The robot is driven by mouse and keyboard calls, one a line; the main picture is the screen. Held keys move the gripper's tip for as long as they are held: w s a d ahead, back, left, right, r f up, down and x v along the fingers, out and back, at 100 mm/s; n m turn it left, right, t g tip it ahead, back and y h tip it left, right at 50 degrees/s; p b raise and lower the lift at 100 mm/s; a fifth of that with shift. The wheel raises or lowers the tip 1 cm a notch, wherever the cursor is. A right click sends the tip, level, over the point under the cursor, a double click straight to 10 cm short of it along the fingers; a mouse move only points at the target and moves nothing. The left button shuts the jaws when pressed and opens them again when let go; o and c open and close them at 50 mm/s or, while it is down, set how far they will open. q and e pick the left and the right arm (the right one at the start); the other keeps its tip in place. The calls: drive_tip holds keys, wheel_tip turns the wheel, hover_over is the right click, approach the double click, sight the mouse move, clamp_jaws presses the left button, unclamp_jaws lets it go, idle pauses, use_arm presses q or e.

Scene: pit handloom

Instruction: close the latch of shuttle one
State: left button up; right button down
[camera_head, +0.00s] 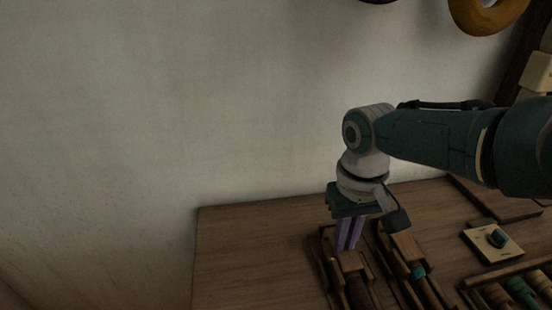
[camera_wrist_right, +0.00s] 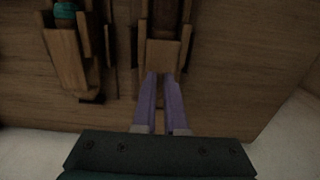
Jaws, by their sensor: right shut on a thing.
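Two dark wooden shuttles lie in wooden holders on the table. My right gripper (camera_head: 348,246) points down at the far end of the left-hand shuttle (camera_head: 358,290). In the right wrist view, its purple fingers (camera_wrist_right: 160,76) are close together, shut on the wooden latch piece (camera_wrist_right: 163,55) at that shuttle's end. The fingers partly hide the contact, and I cannot tell the latch's exact angle. The other shuttle (camera_head: 427,290), with a teal band, lies to the right; its holder shows in the right wrist view (camera_wrist_right: 66,62). My left gripper is not in view.
The wooden table (camera_head: 250,250) is bare to the left of the shuttles. A pale square plate with a dark knob (camera_head: 494,243) lies at the right. A tray of coloured spools (camera_head: 520,290) is at the lower right. A plain wall rises behind.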

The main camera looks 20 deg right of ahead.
idle(0.5)
drive_tip(key=c, duration=1.2)
unclamp_jaws()
drive_tip(key=shift+c, duration=0.2)
wheel_tip(320, 180, up, 10)
drive_tip(key=p, duration=0.7)
drive_tip(key=shift+p, duration=0.3)
